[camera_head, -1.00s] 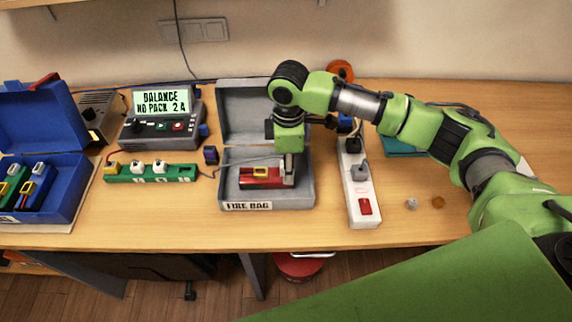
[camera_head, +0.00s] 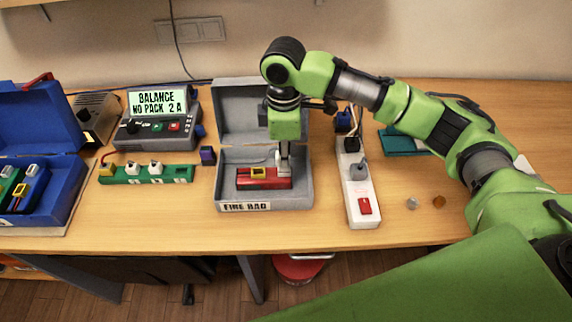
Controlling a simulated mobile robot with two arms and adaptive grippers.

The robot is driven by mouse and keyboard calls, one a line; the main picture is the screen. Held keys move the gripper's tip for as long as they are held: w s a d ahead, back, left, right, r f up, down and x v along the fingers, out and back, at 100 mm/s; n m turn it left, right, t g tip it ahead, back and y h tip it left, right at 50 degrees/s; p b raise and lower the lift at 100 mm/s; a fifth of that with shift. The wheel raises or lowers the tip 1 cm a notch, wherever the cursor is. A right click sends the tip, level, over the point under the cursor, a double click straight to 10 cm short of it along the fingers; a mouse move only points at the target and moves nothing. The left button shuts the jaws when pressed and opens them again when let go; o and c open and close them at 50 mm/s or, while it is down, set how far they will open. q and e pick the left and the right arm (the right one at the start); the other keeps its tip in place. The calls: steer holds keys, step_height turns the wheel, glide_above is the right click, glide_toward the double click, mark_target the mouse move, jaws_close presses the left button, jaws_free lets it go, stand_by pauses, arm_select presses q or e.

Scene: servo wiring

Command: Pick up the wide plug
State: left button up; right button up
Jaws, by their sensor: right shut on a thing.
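My right gripper (camera_head: 284,170) points down inside the grey fire bag box (camera_head: 307,190), at the right end of a red battery pack (camera_head: 265,184). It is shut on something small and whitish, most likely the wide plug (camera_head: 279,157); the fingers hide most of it. I cannot tell whether the held plug touches the pack. My left gripper is not in view.
A green board (camera_head: 174,175) with several plugs and a charger (camera_head: 146,133) reading "BALANCE NO PACK 2 A" stand to the left. A blue box (camera_head: 62,205) with packs is at far left. A white power strip (camera_head: 361,190) stands right of the fire bag.

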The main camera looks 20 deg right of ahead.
steer(key=s+a+r+b, duration=0.2)
steer(key=s+a+r, duration=0.6)
steer(key=a, duration=0.3)
steer(key=shift+r, duration=0.5)
steer(key=shift+w, duration=0.1)
